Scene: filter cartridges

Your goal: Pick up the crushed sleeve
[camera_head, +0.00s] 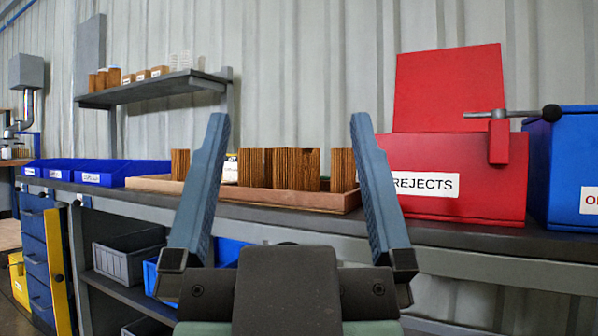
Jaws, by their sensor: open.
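Several brown pleated filter sleeves stand in a low wooden tray (308,198) on the bench. One sleeve (180,163) stands at the left end and another (343,170) at the right, partly behind my right finger. I cannot tell for sure which sleeve is crushed. My gripper (290,120) is open and empty, its two blue-grey fingers pointing up and apart.
A red REJECTS box (460,165) with its lid up stands right of the tray, with a blue box (572,165) beside it. Blue bins (95,172) line the bench at left. A wall shelf (155,88) holds more small items. A white object (231,168) shows behind the tray.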

